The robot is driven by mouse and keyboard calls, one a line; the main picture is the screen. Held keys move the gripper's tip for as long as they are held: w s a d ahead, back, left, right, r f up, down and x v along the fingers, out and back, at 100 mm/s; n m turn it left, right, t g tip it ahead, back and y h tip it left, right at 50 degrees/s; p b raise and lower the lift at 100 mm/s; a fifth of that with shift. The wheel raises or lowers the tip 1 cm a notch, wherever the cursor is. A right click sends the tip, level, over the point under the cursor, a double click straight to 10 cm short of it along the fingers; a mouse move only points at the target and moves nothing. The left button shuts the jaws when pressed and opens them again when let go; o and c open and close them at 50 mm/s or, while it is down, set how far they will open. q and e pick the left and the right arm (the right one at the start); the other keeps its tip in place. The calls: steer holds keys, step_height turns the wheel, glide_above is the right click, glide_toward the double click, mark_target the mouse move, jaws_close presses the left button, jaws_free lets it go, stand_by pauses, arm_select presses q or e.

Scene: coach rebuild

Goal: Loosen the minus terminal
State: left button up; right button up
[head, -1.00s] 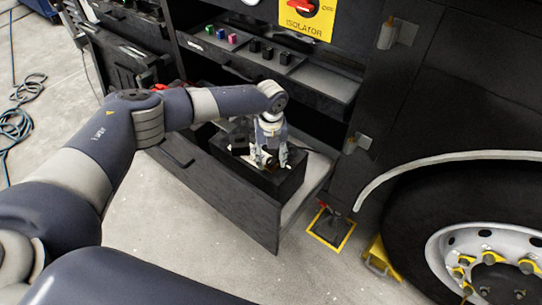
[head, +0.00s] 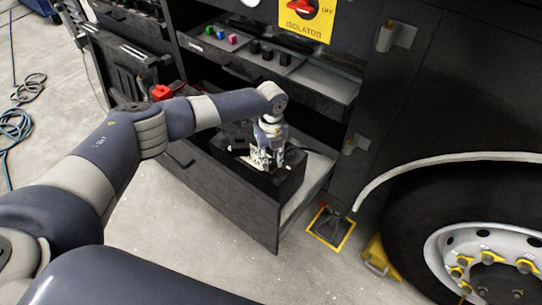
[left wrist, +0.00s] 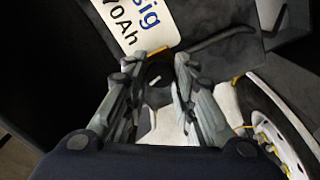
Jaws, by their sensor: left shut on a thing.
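The black battery (head: 285,183) sits in the open pull-out tray (head: 245,205) at the vehicle's side. Its white label (left wrist: 125,25) shows in the left wrist view. My left gripper (head: 266,163) points down over the battery top. In the left wrist view, the fingers of my left gripper (left wrist: 161,80) close around a small dark piece, which looks like the minus terminal (left wrist: 158,72). A black cable (left wrist: 222,42) runs close by toward the upper right. The fingers hide most of the terminal. My right gripper is not in view.
Above the tray is a shelf (head: 325,82) with small coloured and black blocks. A yellow isolator panel (head: 305,18) is higher up. A red part (head: 160,92) shows behind my arm. A wheel (head: 480,240) stands at the right. The floor at left is mostly clear, with a coiled cable (head: 15,125).

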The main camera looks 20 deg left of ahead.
arm_select(q)
steer(key=n+p, duration=0.1)
steer(key=n, duration=0.3)
steer(key=shift+r+n+p, duration=0.15)
steer(key=shift+n+p, duration=0.15)
steer(key=shift+p, duration=0.1)
steer(key=n+p, duration=0.1)
steer(key=n, duration=0.2)
steer(key=shift+n+p, duration=0.3)
steer(key=shift+n, duration=0.1)
steer(key=n+p, duration=0.1)
steer(key=n, duration=0.3)
steer(key=shift+p, duration=0.4)
steer(key=shift+n+p, duration=0.55)
steer(key=shift+n, duration=0.95)
steer(key=o, duration=1.1)
